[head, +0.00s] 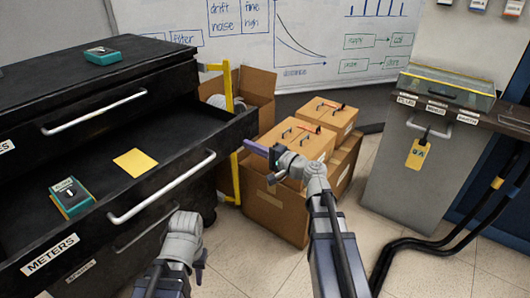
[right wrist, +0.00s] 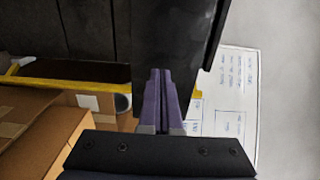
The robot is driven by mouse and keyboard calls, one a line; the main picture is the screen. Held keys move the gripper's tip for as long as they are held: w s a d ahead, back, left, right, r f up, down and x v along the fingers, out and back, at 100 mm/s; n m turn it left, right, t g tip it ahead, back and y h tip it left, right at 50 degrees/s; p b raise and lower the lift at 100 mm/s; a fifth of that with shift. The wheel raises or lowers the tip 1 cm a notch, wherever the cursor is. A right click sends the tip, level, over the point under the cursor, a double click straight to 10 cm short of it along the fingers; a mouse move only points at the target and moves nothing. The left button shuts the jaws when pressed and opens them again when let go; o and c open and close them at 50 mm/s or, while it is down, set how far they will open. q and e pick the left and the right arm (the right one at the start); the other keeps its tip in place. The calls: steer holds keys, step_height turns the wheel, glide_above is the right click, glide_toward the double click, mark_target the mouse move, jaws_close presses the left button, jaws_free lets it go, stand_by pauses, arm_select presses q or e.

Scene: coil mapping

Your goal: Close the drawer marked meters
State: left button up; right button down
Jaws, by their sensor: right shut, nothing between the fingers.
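The black drawer marked METERS (head: 50,255) stands pulled out of the black cabinet, with a silver bar handle (head: 160,188) on its front. Inside lie a teal meter box (head: 70,198) and a yellow sheet (head: 135,162). My right gripper (head: 248,147) is shut and empty at the right end of the drawer front. In the right wrist view its purple fingers (right wrist: 161,98) lie together against or just before a black panel (right wrist: 172,50); I cannot tell whether they touch. My left gripper (head: 200,264) is low in front of the drawer, below the handle; its fingers are mostly hidden.
Another drawer handle (head: 95,112) is above, and a teal device (head: 102,56) sits on the cabinet top. Cardboard boxes (head: 275,212) and a yellow frame (head: 236,185) stand right of the drawer. A grey counter (head: 400,185) is further right, with black cables on the floor.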

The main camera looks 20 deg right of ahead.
mark_target(185, 121)
steer(key=shift+x, duration=1.7)
steer(key=x, duration=2.9)
steer(key=shift+w+a, duration=0.15)
steer(key=shift+w, duration=0.05)
steer(key=shift+w+a, duration=0.1)
steer(key=shift+w, duration=0.1)
steer(key=shift+w, duration=0.15)
arm_select(q)
steer(key=shift+r, duration=0.1)
steer(key=shift+s+d, duration=0.1)
steer(key=shift+d, duration=0.3)
arm_select(e)
steer(key=v, duration=1.5)
steer(key=shift+a+f, duration=0.1)
steer(key=shift+a, duration=0.05)
